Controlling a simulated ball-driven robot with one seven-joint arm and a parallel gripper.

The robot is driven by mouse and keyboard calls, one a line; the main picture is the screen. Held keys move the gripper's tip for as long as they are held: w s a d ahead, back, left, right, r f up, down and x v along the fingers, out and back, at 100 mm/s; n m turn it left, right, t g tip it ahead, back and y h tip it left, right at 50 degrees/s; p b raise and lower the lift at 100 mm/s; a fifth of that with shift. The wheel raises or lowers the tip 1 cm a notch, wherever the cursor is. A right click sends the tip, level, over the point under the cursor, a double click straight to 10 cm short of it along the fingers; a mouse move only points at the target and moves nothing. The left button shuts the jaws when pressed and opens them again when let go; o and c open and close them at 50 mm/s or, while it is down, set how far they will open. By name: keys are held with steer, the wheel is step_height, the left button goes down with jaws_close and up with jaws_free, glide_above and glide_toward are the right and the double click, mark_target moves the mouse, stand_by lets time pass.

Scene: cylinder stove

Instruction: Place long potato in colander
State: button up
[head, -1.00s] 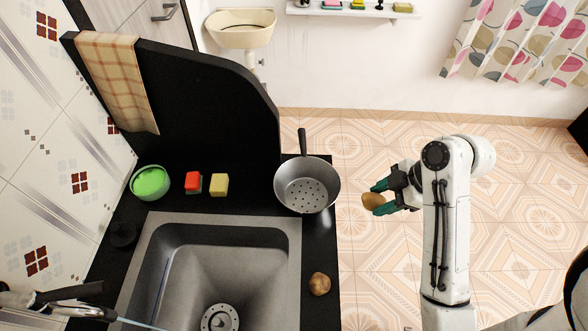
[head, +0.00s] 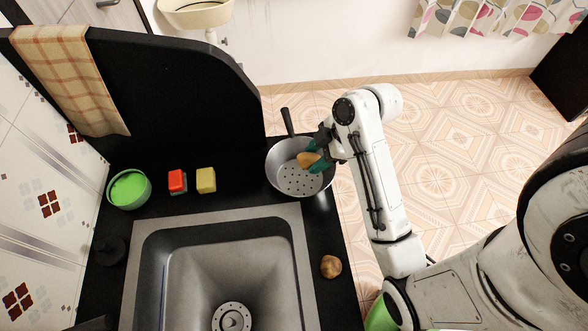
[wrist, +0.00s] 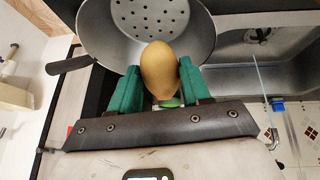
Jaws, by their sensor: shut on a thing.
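The long potato (head: 308,159) is a smooth yellow-brown oval. My gripper (head: 316,160) has green fingers shut on it, one on each side. The wrist view shows the potato (wrist: 164,68) between the two fingers (wrist: 158,85). The colander (head: 290,184) is a grey metal pan with drain holes and a dark handle, standing on the black counter behind the sink's right corner. In the head view my gripper and the potato are over the colander's right part. In the wrist view the colander (wrist: 105,40) lies beyond the potato. I cannot tell the height between them.
A round brown potato (head: 330,266) lies on the counter right of the sink (head: 170,222). Open floor lies to the right.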

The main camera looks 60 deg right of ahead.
steer(key=w+f, duration=0.2)
steer(key=f, duration=0.1)
steer(key=w+a+f, duration=0.1)
steer(key=w+f, duration=0.2)
steer(key=shift+w+a, duration=0.1)
steer(key=shift+w+f+p, duration=0.1)
steer(key=shift+f+p, duration=0.5)
steer(key=shift+f, duration=1.05)
steer(key=shift+f, duration=0.15)
steer(key=o, duration=0.9)
steer(key=shift+o, duration=0.2)
steer(key=shift+r, duration=0.25)
steer(key=v, duration=1.2)
